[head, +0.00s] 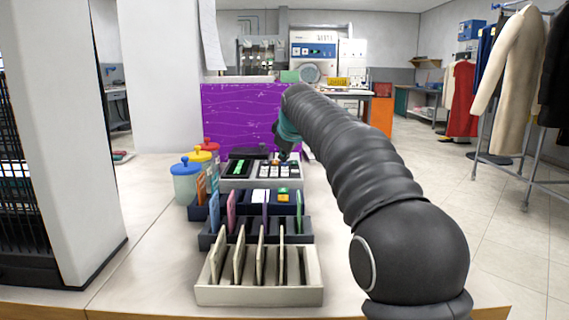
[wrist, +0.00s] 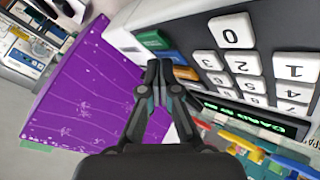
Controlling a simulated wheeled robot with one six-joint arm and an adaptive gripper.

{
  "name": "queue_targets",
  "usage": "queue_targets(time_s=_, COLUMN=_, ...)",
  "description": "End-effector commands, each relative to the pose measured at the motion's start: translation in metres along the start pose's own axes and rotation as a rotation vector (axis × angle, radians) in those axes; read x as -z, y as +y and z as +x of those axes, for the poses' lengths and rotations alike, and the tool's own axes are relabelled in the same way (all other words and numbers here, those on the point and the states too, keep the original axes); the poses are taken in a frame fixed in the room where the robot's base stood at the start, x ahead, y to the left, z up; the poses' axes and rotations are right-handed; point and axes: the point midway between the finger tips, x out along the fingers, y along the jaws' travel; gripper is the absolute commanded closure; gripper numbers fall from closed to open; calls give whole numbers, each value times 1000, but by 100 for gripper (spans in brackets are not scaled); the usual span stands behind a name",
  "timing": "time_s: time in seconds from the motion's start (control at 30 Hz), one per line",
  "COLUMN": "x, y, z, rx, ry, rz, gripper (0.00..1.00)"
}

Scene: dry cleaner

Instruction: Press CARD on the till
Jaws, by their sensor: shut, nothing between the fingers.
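The till (head: 233,183) is a grey box on the counter, with a lit green display and a keypad. In the wrist view the till (wrist: 290,30) shows white number keys, a blue key (wrist: 155,40), an orange key (wrist: 186,74) and a green key at the top edge. I cannot read labels on the coloured keys. The display (wrist: 250,117) shows green text that seems to start with "CARD". My gripper (wrist: 159,66) is shut and empty, its tips beside the blue and orange keys; contact cannot be told. In the head view my gripper (head: 284,154) is over the keypad, partly hidden.
A purple panel (head: 235,115) stands behind the till. Lidded jars (head: 186,183) stand to its left. Card racks and a cream slotted tray (head: 260,295) sit in front. A clothes rail stands at the right.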

Motion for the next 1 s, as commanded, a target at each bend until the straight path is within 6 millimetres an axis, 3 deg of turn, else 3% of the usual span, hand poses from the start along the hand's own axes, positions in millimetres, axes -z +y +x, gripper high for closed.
queue_targets(time_s=1.0, x=10, y=10, z=-13, rx=0, ry=0, rz=0, gripper=100)
